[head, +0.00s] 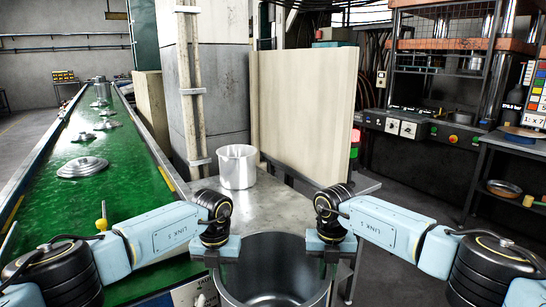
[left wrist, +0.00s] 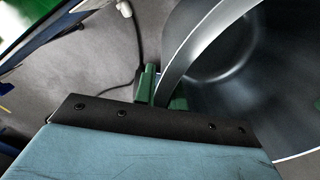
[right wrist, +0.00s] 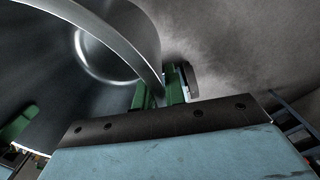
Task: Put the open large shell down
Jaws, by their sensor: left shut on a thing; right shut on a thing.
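The open large shell (head: 275,293) is a wide, deep metal pot with an open top, at the bottom middle of the head view. My left gripper (head: 221,262) is shut on its left rim and my right gripper (head: 329,260) on its right rim. The shell's wall and hollow inside also show in the left wrist view (left wrist: 235,75) and the right wrist view (right wrist: 115,35). The shell looks upright and empty. Its underside is hidden, so I cannot tell whether it touches anything below.
A smaller silver pot (head: 238,168) stands on the grey metal table (head: 285,205) beyond the shell. A green conveyor (head: 120,165) with several metal lids and pots runs along the left. A pale panel (head: 305,110) stands behind the table. A press (head: 445,70) is at the right.

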